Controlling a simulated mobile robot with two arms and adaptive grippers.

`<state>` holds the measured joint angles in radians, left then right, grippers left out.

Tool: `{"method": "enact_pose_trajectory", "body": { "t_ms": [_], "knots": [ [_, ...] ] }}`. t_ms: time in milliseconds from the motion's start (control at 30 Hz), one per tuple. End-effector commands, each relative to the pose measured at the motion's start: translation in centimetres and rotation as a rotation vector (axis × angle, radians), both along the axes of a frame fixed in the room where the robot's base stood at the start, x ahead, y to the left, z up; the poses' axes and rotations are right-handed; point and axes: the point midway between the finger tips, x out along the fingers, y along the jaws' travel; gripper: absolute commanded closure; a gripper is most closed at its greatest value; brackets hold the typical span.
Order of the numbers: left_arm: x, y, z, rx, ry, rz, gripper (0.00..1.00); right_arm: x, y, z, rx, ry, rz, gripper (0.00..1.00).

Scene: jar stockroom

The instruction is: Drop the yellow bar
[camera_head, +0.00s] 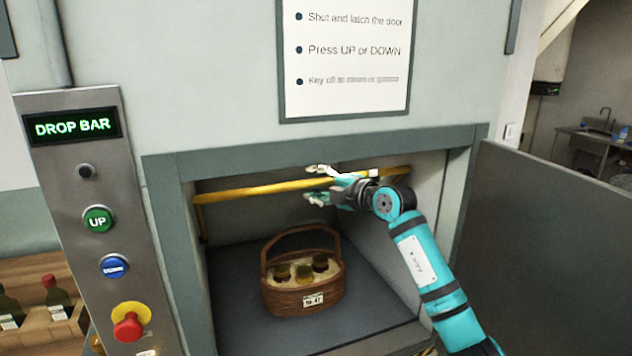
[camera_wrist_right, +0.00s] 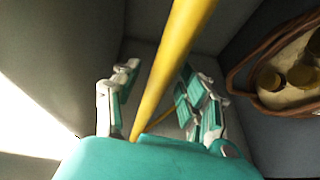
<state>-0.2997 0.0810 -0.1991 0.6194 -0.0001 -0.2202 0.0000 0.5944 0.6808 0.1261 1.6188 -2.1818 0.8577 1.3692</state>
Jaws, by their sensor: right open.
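The yellow bar (camera_head: 250,191) runs across the upper part of the hoist opening, from its left side to the right, in the head view. In the right wrist view the bar (camera_wrist_right: 182,40) passes between the spread fingers. My right gripper (camera_head: 313,184) is open, with one finger above the bar and one below it. The wrist view shows the same gripper (camera_wrist_right: 159,75) open around the bar, not closed on it. I cannot tell whether the palm touches the bar. My left gripper is not in view.
A wicker basket (camera_head: 303,290) with several jars stands on the dark floor (camera_head: 240,320) below the bar. A grey door panel (camera_head: 550,250) stands open at right. At left, a control panel (camera_head: 75,180) has UP and DOWN buttons, a red knob and a lit "DROP BAR" display (camera_head: 72,126).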

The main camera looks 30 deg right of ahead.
Motion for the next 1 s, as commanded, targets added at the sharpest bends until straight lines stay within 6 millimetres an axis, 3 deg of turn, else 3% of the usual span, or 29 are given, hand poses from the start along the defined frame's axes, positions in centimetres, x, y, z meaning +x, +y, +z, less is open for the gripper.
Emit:
{"method": "enact_pose_trajectory", "body": {
  "t_ms": [300,633,1000],
  "knots": [
    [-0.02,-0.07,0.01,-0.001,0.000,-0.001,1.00,0.28,0.03,0.00,0.000,-0.001,-0.001,0.56],
    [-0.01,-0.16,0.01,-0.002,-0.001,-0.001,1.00,0.25,0.02,0.00,0.000,-0.001,-0.001,0.99],
    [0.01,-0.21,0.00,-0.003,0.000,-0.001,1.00,0.24,0.01,0.00,0.001,-0.001,-0.001,1.00]
  ]
}}
